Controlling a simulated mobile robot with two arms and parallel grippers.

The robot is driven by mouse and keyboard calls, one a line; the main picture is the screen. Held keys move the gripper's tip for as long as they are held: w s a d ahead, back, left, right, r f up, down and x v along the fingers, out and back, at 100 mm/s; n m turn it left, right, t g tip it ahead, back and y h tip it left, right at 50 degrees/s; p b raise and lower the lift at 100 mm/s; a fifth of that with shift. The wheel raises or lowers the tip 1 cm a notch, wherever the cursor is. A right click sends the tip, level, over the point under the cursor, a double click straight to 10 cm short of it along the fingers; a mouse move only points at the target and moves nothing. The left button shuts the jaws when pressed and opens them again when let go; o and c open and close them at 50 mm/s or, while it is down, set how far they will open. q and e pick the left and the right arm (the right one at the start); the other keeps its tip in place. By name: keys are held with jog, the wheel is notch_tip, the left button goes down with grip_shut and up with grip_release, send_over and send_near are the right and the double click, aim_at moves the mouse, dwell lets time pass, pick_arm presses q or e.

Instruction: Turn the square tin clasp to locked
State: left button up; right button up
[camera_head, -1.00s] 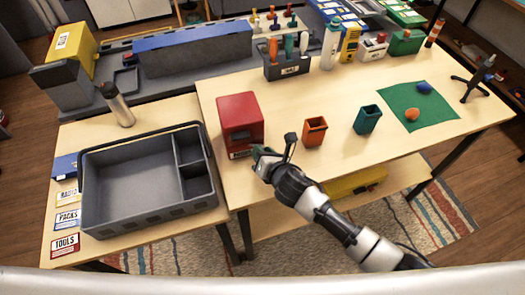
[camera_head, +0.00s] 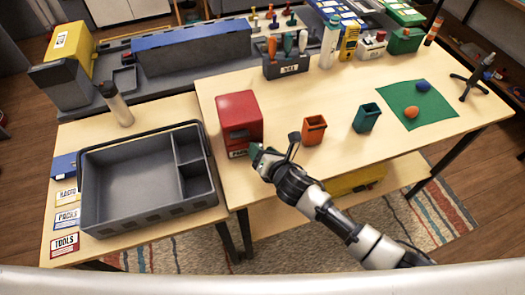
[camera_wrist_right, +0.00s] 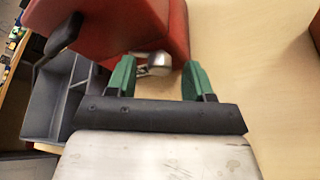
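The square tin (camera_head: 238,115) is a red box standing near the left edge of the light wooden table. In the right wrist view the red tin (camera_wrist_right: 110,22) fills the top, and a small silver metal clasp (camera_wrist_right: 153,64) sits at its lower edge. My right gripper (camera_head: 258,152) is at the tin's front. In the right wrist view its two green fingertips (camera_wrist_right: 160,80) are spread apart, with the clasp in the gap slightly beyond them. I cannot tell whether either finger touches the clasp. My left gripper is not in view.
A grey tray with compartments (camera_head: 128,218) stands left of the tin. An orange cup (camera_head: 314,130) and a teal cup (camera_head: 366,118) stand to the right. A green mat (camera_head: 440,128) lies farther right.

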jog(key=shift+s, duration=0.1)
jog(key=v, duration=1)
jog(key=shift+s+d+r+b, duration=0.15)
jog(key=shift+s+d+b, duration=0.05)
jog(key=shift+s+b, duration=0.15)
jog(key=shift+w, duration=0.1)
